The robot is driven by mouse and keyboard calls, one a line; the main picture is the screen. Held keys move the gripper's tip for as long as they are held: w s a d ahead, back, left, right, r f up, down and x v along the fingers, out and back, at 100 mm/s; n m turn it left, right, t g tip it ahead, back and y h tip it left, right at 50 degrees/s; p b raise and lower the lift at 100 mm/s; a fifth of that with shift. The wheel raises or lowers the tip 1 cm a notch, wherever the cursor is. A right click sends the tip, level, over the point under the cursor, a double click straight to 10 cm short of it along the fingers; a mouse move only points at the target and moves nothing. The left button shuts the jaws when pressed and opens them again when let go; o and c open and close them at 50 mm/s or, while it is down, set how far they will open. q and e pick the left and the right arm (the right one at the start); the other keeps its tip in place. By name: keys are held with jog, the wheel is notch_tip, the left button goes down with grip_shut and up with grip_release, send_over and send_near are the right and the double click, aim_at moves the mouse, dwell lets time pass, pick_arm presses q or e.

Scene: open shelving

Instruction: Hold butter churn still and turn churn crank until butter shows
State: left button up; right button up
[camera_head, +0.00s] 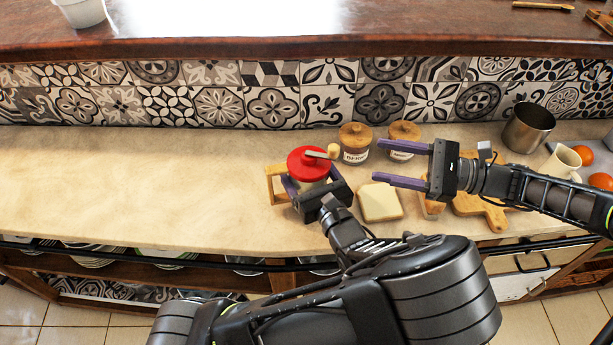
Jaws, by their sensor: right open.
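The butter churn (305,165) stands on the counter, a jar with a red lid. Its crank (318,155) is a metal arm on top of the lid, ending in a wooden knob (333,151) at the right. My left gripper (309,182) has its purple fingers on either side of the churn's body, just below the lid, and appears closed on it. The gripper hides most of the jar, so any butter inside cannot be seen. My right gripper (401,164) is open and empty, to the right of the knob, its fingers pointing left toward it.
Two wooden-lidded jars (355,143) stand behind, near the tiled wall. A slice of bread (380,203) and a cutting board (487,212) lie in front. A metal pot (528,128), a cup (563,162) and oranges are at right. The counter's left half is clear.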

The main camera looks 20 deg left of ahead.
jog(key=s+a+r+n+g+h, duration=0.1)
jog(key=s+a, duration=0.1)
jog(key=a, duration=0.1)
jog(key=s+a+r+n+g+h, duration=0.1)
jog(key=s+a+r+n, duration=0.1)
jog(key=a, duration=0.1)
jog(key=s+a+r+n+g, duration=0.1)
jog(key=s+a+n, duration=0.1)
jog(key=a, duration=0.1)
jog(key=shift+a+r+h, duration=0.25)
jog(key=shift+r+h, duration=0.05)
jog(key=shift+h, duration=0.1)
jog(key=s+a+r+n+h, duration=0.2)
jog(key=s+a+n+h, duration=0.25)
jog(key=n, duration=0.35)
notch_tip(320, 180, up, 4)
jog(key=n+t+h, duration=0.6)
jog(key=n, duration=1.1)
send_over(337, 148)
jog(key=shift+r, duration=0.1)
jog(key=shift+f, duration=5.25)
